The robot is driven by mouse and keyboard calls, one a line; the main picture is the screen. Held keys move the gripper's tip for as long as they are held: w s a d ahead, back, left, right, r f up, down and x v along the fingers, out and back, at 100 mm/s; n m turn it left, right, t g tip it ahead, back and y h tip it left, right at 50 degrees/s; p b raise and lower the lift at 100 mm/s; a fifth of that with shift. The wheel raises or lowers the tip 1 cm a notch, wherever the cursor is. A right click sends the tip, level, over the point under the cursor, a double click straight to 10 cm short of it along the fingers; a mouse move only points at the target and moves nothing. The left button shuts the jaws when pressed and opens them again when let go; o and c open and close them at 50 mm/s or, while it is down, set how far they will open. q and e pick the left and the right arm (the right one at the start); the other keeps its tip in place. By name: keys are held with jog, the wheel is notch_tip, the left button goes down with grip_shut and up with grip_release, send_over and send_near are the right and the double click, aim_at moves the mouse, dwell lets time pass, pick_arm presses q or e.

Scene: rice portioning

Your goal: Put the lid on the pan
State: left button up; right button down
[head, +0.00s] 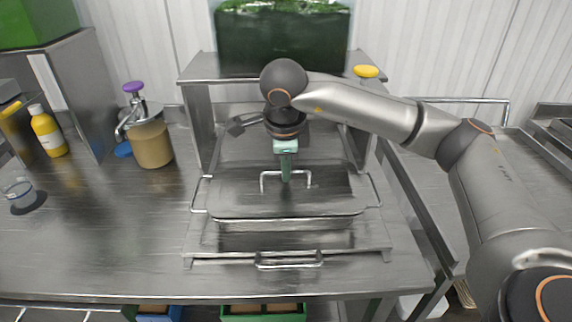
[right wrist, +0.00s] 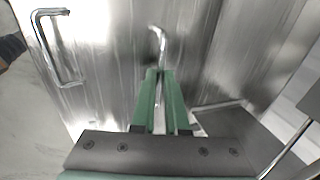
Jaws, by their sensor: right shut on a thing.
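The lid (head: 235,203) is a flat, rectangular steel plate with a raised bar handle in its middle. It covers the top of the steel pan (head: 285,225), whose front wall shows under the lid's front edge. Whether the lid rests fully on the rim or sits slightly above it, I cannot tell. My right gripper (head: 286,178) points down with its green fingers shut on the lid handle. In the right wrist view the green fingers (right wrist: 160,98) meet the handle above the shiny lid (right wrist: 110,65). The pan's inside is hidden. My left gripper is out of view.
A steel frame with a shelf (head: 225,67) stands behind the pan. A dispenser with a purple knob (head: 150,140) and a yellow bottle (head: 48,132) stand on the left. A dark green container (head: 283,40) is on the shelf. The counter (head: 120,215) left of the pan is clear.

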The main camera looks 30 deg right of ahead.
jog(key=shift+f+b, duration=0.35)
dwell(0.5)
jog(key=c, duration=0.8)
grip_release()
jog(key=shift+c, duration=0.2)
jog(key=p+v, duration=0.1)
jog(key=v, duration=1.1)
jog(key=shift+r, duration=0.25)
jog(key=shift+a, duration=0.1)
jog(key=shift+s, duration=0.15)
